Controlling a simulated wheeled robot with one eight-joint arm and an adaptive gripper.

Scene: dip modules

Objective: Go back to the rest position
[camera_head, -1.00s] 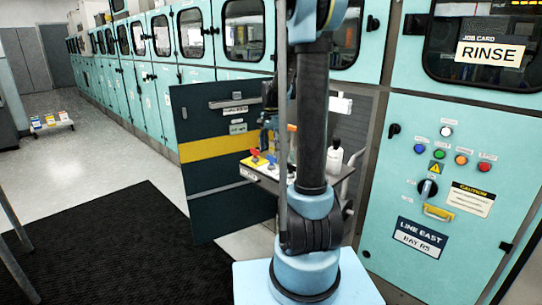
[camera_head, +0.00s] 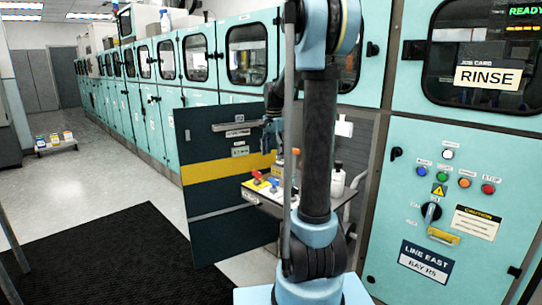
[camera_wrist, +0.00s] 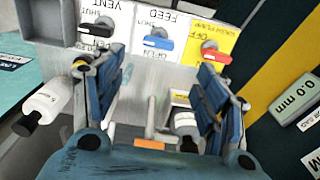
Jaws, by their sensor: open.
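My gripper (camera_wrist: 152,95) is open in the wrist view, its two blue fingers spread apart with nothing held between them. Beyond its fingertips is a grey panel with three small levers: a black vent lever (camera_wrist: 98,30), a blue feed lever (camera_wrist: 158,43) and a red lever (camera_wrist: 209,44) on a yellow label. In the head view the gripper (camera_head: 272,135) is partly hidden behind my arm, in front of the open bay and above the red lever (camera_head: 259,178).
A dark door with a yellow stripe (camera_head: 220,173) stands open left of the bay. A white bottle (camera_head: 337,183) stands on the shelf right of my arm. The teal cabinet front (camera_head: 430,215) carries buttons and a rotary switch. Floor with a black mat (camera_head: 120,255) lies left.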

